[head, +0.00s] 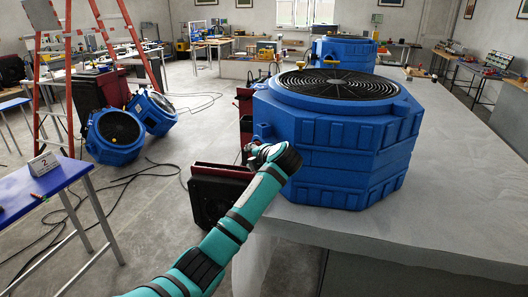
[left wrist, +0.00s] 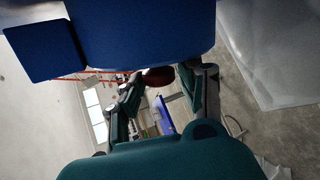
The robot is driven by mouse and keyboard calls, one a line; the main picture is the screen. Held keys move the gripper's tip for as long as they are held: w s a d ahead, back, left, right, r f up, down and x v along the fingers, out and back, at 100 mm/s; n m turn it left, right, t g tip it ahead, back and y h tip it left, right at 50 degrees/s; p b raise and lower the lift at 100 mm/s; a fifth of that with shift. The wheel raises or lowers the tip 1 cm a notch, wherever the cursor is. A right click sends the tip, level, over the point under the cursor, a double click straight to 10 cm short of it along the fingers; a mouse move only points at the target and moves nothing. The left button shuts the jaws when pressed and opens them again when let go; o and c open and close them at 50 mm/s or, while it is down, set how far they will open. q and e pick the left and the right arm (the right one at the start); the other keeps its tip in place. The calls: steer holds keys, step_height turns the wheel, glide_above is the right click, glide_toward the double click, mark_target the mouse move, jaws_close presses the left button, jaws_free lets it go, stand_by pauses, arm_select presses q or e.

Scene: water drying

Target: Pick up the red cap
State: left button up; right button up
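A large blue drying unit (head: 340,140) with a round black grille on top stands on the light grey table. The red cap (left wrist: 158,76) shows in the left wrist view as a dark red, rounded piece just below the unit's blue body. I cannot make it out in the head view. My left gripper (head: 249,153) is beside the unit's left side, partly hidden by its own wrist. In the left wrist view its fingers (left wrist: 168,82) are apart, with the cap seen between their tips and gaps on both sides. My right gripper is not in view.
The grey table (head: 460,180) has free room to the right of the unit. Another blue unit (head: 343,52) stands behind it. Two blue units (head: 115,136) lie tilted on the floor by an orange ladder (head: 68,60). A blue table (head: 40,190) is at left.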

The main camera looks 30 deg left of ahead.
arm_select(q)
jaws_close()
